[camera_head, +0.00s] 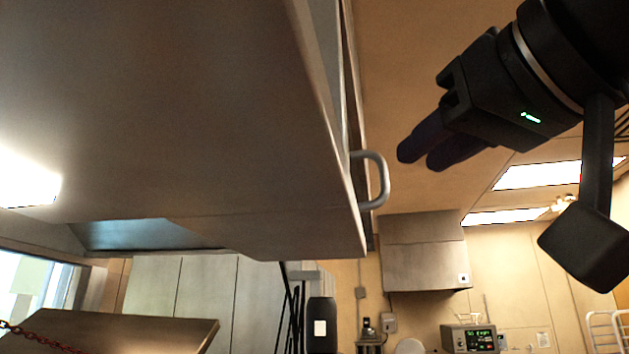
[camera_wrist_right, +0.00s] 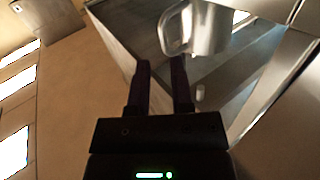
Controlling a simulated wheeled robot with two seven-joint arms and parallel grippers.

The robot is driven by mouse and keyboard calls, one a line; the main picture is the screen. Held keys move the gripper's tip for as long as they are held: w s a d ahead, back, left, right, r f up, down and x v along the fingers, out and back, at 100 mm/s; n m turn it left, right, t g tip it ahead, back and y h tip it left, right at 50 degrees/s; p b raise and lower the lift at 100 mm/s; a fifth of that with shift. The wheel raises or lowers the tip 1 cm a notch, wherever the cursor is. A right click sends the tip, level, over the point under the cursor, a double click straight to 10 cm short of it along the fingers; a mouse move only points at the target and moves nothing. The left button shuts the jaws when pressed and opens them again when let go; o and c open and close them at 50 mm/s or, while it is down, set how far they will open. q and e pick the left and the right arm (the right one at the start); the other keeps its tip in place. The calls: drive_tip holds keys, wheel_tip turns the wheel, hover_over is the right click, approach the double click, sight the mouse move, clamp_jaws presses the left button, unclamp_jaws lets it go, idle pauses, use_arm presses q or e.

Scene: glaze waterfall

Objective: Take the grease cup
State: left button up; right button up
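The grease cup (camera_wrist_right: 208,30) appears to be the shiny metal cup with a loop handle at the top of the right wrist view, beside the metal hood. In the head view a grey loop handle (camera_head: 384,181) sticks out past the hood's right edge; it looks like the cup's handle, and the cup's body is hidden behind the hood. My right gripper (camera_head: 423,153) is to the right of the handle and a little above it in the picture, apart from it. In the right wrist view its two dark fingers (camera_wrist_right: 161,68) are parted with nothing between them. My left gripper is not in view.
The large metal hood (camera_head: 190,120) fills the upper left of the head view, with its edge close to the handle. A wall box (camera_head: 424,255) and a device with a green display (camera_head: 470,338) are farther back. The space between my right gripper and the handle looks clear.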

sight(386, 176)
drive_tip(key=p+x, duration=0.3)
drive_tip(key=x, duration=0.3)
drive_tip(key=shift+w+a+r, duration=0.15)
drive_tip(key=shift+w+a, duration=0.1)
drive_tip(key=shift+s, duration=0.1)
clamp_jaws()
idle(0.8)
